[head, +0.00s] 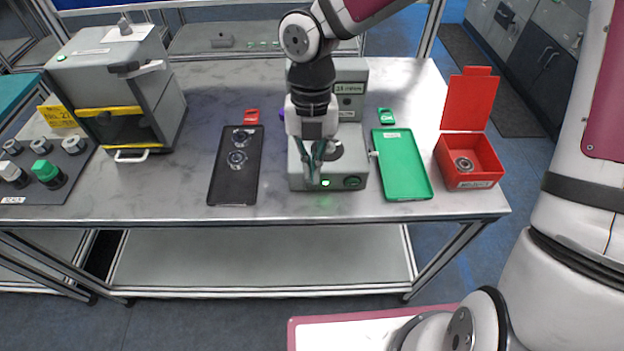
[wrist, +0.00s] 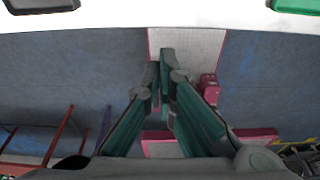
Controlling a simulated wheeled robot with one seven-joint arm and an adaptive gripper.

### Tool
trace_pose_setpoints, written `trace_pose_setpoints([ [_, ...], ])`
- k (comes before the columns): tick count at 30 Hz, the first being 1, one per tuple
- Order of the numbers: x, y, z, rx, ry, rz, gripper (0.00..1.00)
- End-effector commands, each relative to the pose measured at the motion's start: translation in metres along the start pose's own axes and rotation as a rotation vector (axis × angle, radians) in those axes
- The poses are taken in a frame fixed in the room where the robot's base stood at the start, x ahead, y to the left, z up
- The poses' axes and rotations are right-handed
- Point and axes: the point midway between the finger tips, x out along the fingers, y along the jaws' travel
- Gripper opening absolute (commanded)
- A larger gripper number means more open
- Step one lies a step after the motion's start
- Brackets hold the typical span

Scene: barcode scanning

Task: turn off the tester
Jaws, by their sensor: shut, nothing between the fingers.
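The tester (head: 300,176) is a grey box near the front of the table, with a taller grey part (head: 351,92) behind it. Its front face has a lit green button (head: 326,183) and, to the right, a dark green button (head: 352,182). My gripper (head: 314,181) points down at the tester's front, its fingertips close to the lit button at its left. I cannot tell whether they touch it. In the wrist view my gripper (wrist: 161,55) shows its fingers closed together with nothing between them; neither button can be made out clearly there.
A black tray (head: 220,178) with round parts lies left of the tester. A green tray (head: 408,185) lies right, and an open red box (head: 485,150) stands beyond it. A grey cabinet (head: 165,90) stands at the left. Bare tabletop (head: 130,200) shows at front left.

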Motion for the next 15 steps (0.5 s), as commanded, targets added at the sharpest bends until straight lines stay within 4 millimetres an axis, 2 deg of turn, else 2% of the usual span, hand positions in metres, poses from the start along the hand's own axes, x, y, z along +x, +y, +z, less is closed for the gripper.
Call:
trace_pose_setpoints([
  [5,0.02,0.0,-0.001,-0.003,0.005,-0.002,0.0],
  [15,0.086,0.0,-0.002,-0.002,0.005,-0.001,0.0],
])
